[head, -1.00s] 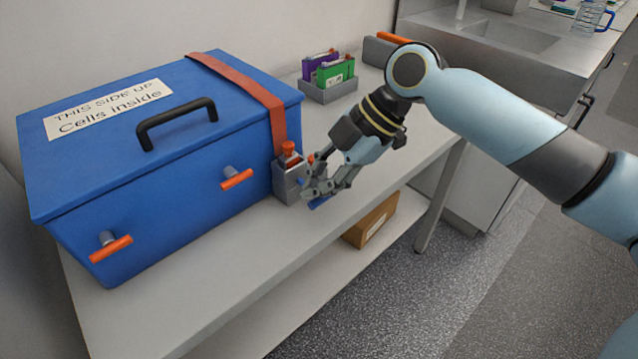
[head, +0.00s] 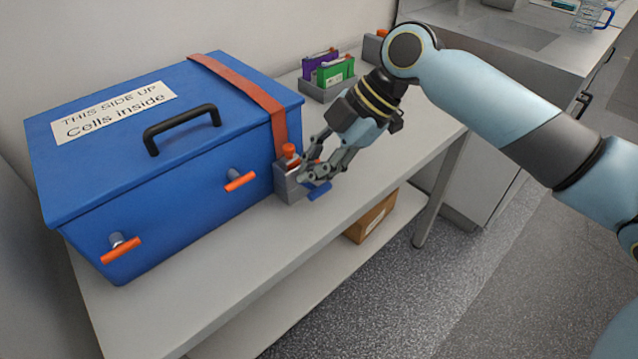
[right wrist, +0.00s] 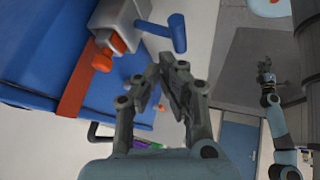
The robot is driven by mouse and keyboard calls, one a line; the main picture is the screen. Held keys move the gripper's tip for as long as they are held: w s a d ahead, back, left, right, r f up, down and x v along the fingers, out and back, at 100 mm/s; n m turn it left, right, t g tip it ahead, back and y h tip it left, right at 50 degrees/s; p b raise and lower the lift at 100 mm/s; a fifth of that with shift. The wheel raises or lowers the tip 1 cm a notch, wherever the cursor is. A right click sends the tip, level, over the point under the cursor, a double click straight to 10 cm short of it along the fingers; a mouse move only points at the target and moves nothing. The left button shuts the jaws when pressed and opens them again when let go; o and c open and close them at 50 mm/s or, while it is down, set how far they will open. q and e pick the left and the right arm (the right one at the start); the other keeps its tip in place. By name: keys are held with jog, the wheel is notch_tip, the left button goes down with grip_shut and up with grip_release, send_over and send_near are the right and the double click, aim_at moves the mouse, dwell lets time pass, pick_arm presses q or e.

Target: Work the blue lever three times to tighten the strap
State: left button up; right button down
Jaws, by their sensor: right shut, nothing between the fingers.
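The blue lever (head: 319,191) sticks out from the grey ratchet housing (head: 284,184) at the right end of the blue box (head: 160,195). The red strap (head: 262,97) runs over the box lid and down to the housing. My right gripper (head: 304,176) is shut and empty beside the housing, just above the lever. In the right wrist view the blue lever (right wrist: 178,33) lies beyond the closed fingertips (right wrist: 164,66), with a small gap visible. My left gripper (right wrist: 265,72) seems to show small at the right of that view; its jaw state is unclear.
An orange knob (head: 289,151) tops the housing. A grey holder (head: 322,92) with purple and green packs stands behind on the table (head: 385,165). The box has a black handle (head: 182,129) and orange latches (head: 240,181). The table's front edge lies close to the lever.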

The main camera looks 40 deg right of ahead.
aim_at(309, 188)
jog(key=shift+r, duration=0.1)
jog(key=r+p, duration=0.1)
jog(key=r, duration=0.1)
jog(key=w+r+p, duration=0.1)
jog(key=r+p, duration=0.1)
jog(key=shift+w+r+p, duration=0.15)
jog(key=shift+r+p, duration=0.15)
jog(key=shift+r, duration=0.05)
dwell(1.8)
